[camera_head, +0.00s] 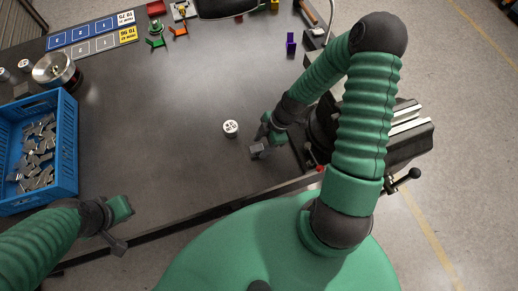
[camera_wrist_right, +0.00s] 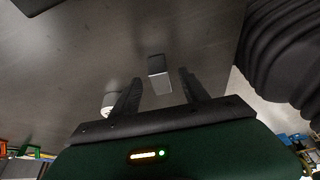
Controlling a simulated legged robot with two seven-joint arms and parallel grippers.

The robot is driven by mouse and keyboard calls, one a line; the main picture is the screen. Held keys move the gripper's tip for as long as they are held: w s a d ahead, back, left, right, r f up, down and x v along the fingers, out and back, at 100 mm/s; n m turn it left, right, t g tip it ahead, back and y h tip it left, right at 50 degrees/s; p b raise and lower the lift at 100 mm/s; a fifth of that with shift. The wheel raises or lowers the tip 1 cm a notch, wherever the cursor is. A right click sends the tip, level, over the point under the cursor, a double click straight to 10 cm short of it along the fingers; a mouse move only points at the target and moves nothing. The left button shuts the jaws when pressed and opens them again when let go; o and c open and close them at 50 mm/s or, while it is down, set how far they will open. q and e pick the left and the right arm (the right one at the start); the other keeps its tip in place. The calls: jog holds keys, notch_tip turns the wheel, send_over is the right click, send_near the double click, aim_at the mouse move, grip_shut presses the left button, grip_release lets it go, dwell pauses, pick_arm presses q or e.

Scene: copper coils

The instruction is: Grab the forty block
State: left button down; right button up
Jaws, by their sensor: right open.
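My right gripper (camera_head: 260,143) is over the table near its front right. In the right wrist view its two dark fingers (camera_wrist_right: 159,82) stand apart, open and empty. A small block (camera_wrist_right: 160,75), dark above and pale below, shows between and beyond the fingertips. I cannot read a forty on it. A white cylinder (camera_head: 230,128) with dark marks on top stands left of my right gripper. The cylinder also shows beside the left finger in the wrist view (camera_wrist_right: 109,102). My left gripper (camera_head: 117,228) is over the table's front left, and its finger gap is unclear.
A blue crate (camera_head: 68,150) of metal pieces stands at the left. A round metal dish (camera_head: 55,70) is behind it. Blue and yellow number cards (camera_head: 93,35) and small coloured parts lie at the back. A dark vise (camera_head: 405,140) is at the right. The table's middle is clear.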

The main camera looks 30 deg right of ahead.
aim_at(257, 148)
jog(key=x, duration=0.3)
jog(key=shift+w, duration=0.25)
jog(key=shift+a, duration=0.3)
jog(key=shift+a+r, duration=0.1)
jog(key=shift+a, duration=0.1)
jog(key=shift+s+a+r, duration=0.1)
jog(key=shift+s+a, duration=0.05)
jog(key=shift+c, duration=1.7)
jog(key=shift+d, duration=0.5)
grip_shut()
pick_arm(q)
jog(key=shift+w+a, duration=0.25)
jog(key=shift+a, duration=0.1)
pick_arm(e)
jog(key=shift+a, duration=0.1)
jog(key=shift+a, duration=0.1)
